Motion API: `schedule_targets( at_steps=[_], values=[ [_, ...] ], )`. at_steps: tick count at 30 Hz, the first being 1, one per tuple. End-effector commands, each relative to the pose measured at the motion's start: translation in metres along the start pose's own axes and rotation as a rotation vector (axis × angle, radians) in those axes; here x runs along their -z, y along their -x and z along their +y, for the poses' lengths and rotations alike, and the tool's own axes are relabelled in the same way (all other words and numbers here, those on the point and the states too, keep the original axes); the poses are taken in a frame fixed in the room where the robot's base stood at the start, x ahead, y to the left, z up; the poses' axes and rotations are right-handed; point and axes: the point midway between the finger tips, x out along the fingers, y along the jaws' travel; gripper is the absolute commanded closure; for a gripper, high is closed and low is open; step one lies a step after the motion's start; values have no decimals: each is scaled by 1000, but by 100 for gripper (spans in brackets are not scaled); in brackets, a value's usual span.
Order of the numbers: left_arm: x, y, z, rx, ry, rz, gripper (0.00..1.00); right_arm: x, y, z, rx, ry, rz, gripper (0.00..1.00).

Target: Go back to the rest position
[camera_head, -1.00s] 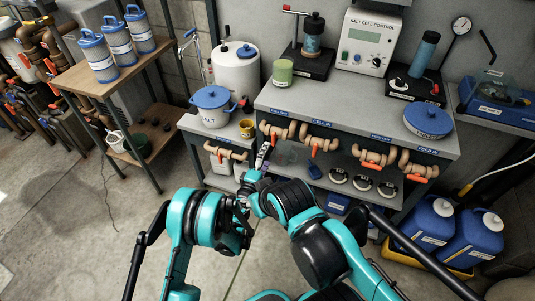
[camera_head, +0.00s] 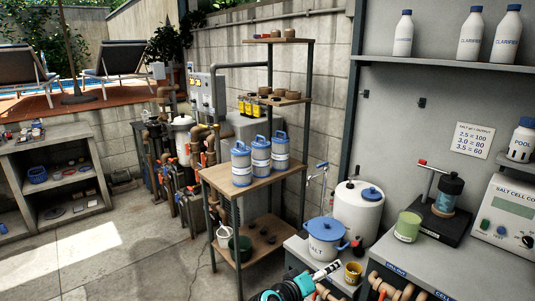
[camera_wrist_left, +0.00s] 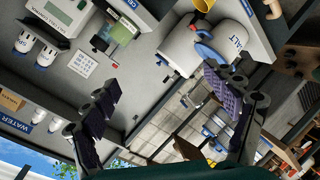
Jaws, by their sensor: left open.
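My left gripper (camera_wrist_left: 165,108) shows in the left wrist view with its two dark padded fingers spread wide apart. Nothing is between the fingers. In that view the scene appears tilted and upside down, with the salt pot (camera_wrist_left: 205,48) beyond the right finger. In the head view a teal and black piece of my arm shows at the bottom edge, in front of the bench; I cannot tell which arm it is. My right gripper cannot be made out in either view.
The bench at right bears the blue-lidded pot (camera_head: 326,236), a green jar (camera_head: 408,226), a yellow cup (camera_head: 353,271) and the salt cell control box (camera_head: 507,215). A wooden rack (camera_head: 225,180) with several blue-lidded canisters stands left of it. Open concrete floor (camera_head: 110,258) lies at left.

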Motion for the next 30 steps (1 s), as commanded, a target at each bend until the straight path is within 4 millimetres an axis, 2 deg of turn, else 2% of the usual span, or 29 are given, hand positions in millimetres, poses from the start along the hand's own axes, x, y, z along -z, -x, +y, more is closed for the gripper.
schedule_targets(
  at_steps=[1,3,8,13,18,21,24,27,30],
  values=[
    [9,25,-4,43,-38,-5,14,0,0,0,0,0,0,59],
    [18,57,-11,107,-95,-19,14,0,0,0,0,0,0,59],
    [25,136,-36,270,-210,-60,14,0,0,0,0,0,0,59],
    [16,225,-73,464,-308,-111,14,0,0,0,0,0,0,59],
    [-6,310,-113,664,-375,-168,14,0,0,0,0,0,0,59],
    [-19,348,-132,762,-398,-198,14,0,0,0,0,0,0,59],
    [-29,374,-146,830,-411,-219,14,0,0,0,0,0,0,59],
    [-35,388,-153,867,-419,-231,14,0,0,0,0,0,0,59],
    [-36,393,-155,880,-421,-236,14,0,0,0,0,0,0,59]
  ],
)
